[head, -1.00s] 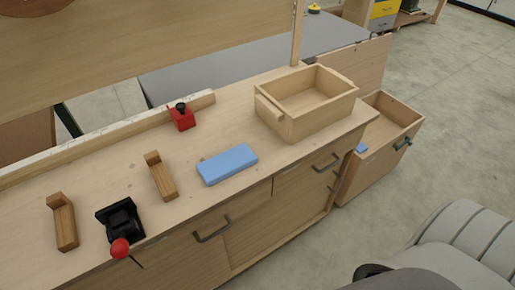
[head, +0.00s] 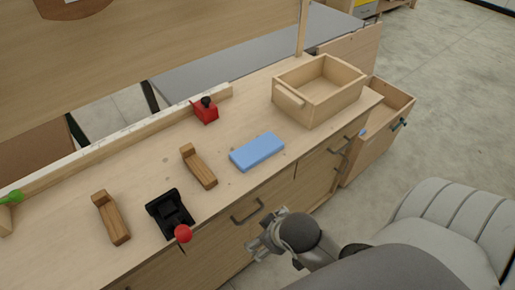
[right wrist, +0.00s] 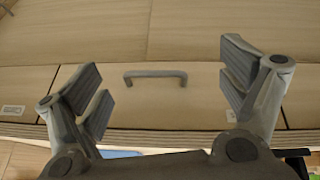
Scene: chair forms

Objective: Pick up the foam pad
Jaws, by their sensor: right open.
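The foam pad (head: 257,151) is a light blue block lying flat on the wooden workbench, near its front edge in the head view. My right gripper (head: 262,240) is in front of the bench, below and apart from the pad. In the right wrist view my right gripper (right wrist: 165,88) is open and empty, with a drawer handle (right wrist: 155,75) seen between its fingers. A blue strip (right wrist: 122,153) at the bottom of that view is mostly hidden behind the gripper. My left gripper does not show.
A wooden box (head: 318,92) stands right of the pad. A red block with a black knob (head: 205,110) is behind it. Two wooden pieces (head: 198,167) (head: 111,217) and a black fixture with a red ball (head: 170,213) lie left. A grey seat (head: 452,222) is at right.

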